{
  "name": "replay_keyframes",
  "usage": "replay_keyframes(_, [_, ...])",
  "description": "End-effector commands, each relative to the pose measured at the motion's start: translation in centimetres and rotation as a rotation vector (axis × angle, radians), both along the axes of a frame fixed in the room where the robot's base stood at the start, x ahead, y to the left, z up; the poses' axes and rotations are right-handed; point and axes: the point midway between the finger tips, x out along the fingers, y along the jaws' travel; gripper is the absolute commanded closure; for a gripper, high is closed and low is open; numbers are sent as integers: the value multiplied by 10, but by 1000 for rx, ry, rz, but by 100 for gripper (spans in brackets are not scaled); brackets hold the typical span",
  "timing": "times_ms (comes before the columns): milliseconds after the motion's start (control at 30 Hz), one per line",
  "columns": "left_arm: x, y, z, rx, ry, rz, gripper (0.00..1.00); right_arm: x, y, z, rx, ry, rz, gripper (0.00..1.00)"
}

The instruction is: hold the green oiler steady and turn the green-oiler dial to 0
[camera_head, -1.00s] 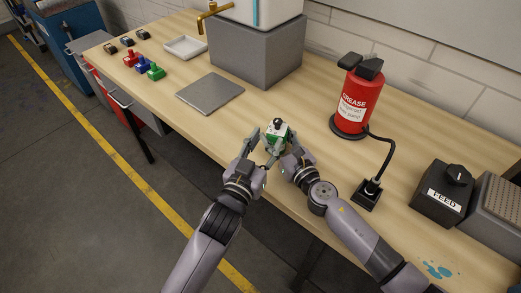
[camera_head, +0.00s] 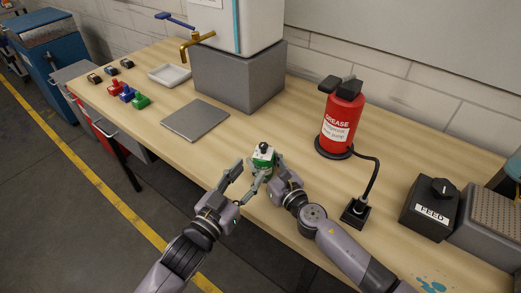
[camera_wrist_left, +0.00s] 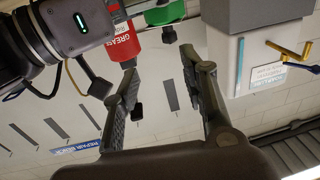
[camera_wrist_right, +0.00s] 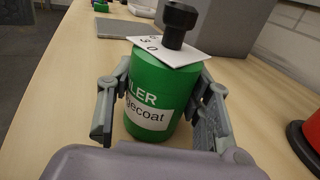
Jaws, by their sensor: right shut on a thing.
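The green oiler (camera_head: 262,160) stands upright near the bench's front edge. In the right wrist view the oiler (camera_wrist_right: 158,88) is a green can with a white label, topped by a tilted white dial plate (camera_wrist_right: 172,52) with digits and a black knob (camera_wrist_right: 178,20). My right gripper (camera_wrist_right: 160,112) is shut on the can, a finger on each side. My left gripper (camera_head: 241,182) is open and empty, to the left of and nearer than the oiler. In the left wrist view the oiler (camera_wrist_left: 165,13) appears upside down, beyond the open fingers (camera_wrist_left: 165,90).
The red grease pump (camera_head: 342,122) stands to the right, its black hose leading to a small black block (camera_head: 356,212). The black FEED box (camera_head: 428,208) is farther right. A grey plate (camera_head: 195,119), a white tray (camera_head: 170,74) and several small coloured items lie to the left.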

Motion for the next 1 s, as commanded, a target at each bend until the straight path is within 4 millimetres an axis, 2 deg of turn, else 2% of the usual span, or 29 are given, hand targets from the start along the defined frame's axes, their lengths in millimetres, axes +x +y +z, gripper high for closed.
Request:
replay_keyframes(300, [10, 27, -2, 15, 21, -124, 60, 0, 0, 0, 0, 0, 0, 93])
replay_keyframes(433, [14, 30, -2, 12, 27, -135, 60, 0, 0, 0, 0, 0, 0, 93])
replay_keyframes(567, [26, 21, -1, 9, 27, -135, 60, 0, 0, 0, 0, 0, 1, 93])
replay_keyframes(1000, [92, -29, -1, 12, 27, -135, 60, 0, 0, 0, 0, 0, 0, 93])
